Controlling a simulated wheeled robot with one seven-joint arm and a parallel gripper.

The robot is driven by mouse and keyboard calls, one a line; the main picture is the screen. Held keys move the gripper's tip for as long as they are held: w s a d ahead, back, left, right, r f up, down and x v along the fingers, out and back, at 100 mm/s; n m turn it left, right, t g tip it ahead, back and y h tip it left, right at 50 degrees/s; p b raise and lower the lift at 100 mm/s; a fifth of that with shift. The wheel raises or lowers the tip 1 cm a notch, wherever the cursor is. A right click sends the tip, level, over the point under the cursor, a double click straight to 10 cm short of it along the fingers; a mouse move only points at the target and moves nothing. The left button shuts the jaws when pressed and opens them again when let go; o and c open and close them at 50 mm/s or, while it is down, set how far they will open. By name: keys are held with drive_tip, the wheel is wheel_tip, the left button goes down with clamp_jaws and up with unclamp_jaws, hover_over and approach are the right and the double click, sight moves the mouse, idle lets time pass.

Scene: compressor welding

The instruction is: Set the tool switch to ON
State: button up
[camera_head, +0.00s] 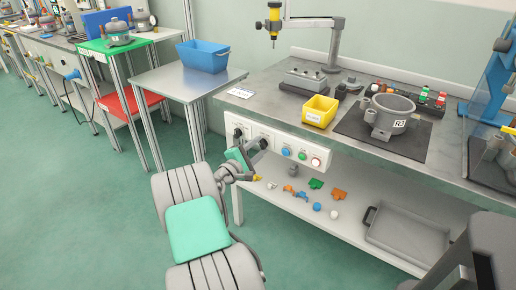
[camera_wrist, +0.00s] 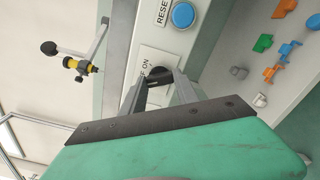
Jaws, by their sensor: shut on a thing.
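The tool switch is a dark rotary knob (camera_wrist: 157,77) on the white front panel (camera_head: 289,153) of the workbench. OFF and ON are printed beside it in the wrist view, and the OFF lettering is partly covered. My gripper (camera_wrist: 160,84) is shut on the knob, with one finger on each side. In the head view, my gripper (camera_head: 257,146) reaches the left part of the panel from below and partly covers the switch. Which mark the knob points to cannot be told.
A blue button (camera_wrist: 183,15) labelled RESET sits beside the switch. More buttons, green (camera_head: 302,155) and red (camera_head: 316,161), are to the right. The bench top (camera_head: 252,107) overhangs above, with a yellow bin (camera_head: 320,111). A lower shelf (camera_head: 268,205) holds several small coloured parts.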

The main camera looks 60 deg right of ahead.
clamp_jaws()
drive_tip(key=m+b, duration=0.1)
drive_tip(key=m, duration=0.1)
drive_tip(key=shift+f+m+b, duration=0.15)
drive_tip(key=shift+m+b, duration=0.25)
drive_tip(key=m+b, duration=0.3)
drive_tip(key=m, duration=0.1)
drive_tip(key=shift+f, duration=0.1)
drive_tip(key=m+b, duration=0.3)
drive_tip(key=m, duration=0.1)
drive_tip(key=shift+m, duration=0.4)
drive_tip(key=shift+r+b, duration=0.2)
drive_tip(key=shift+b, duration=0.1)
drive_tip(key=o, duration=0.8)
unclamp_jaws()
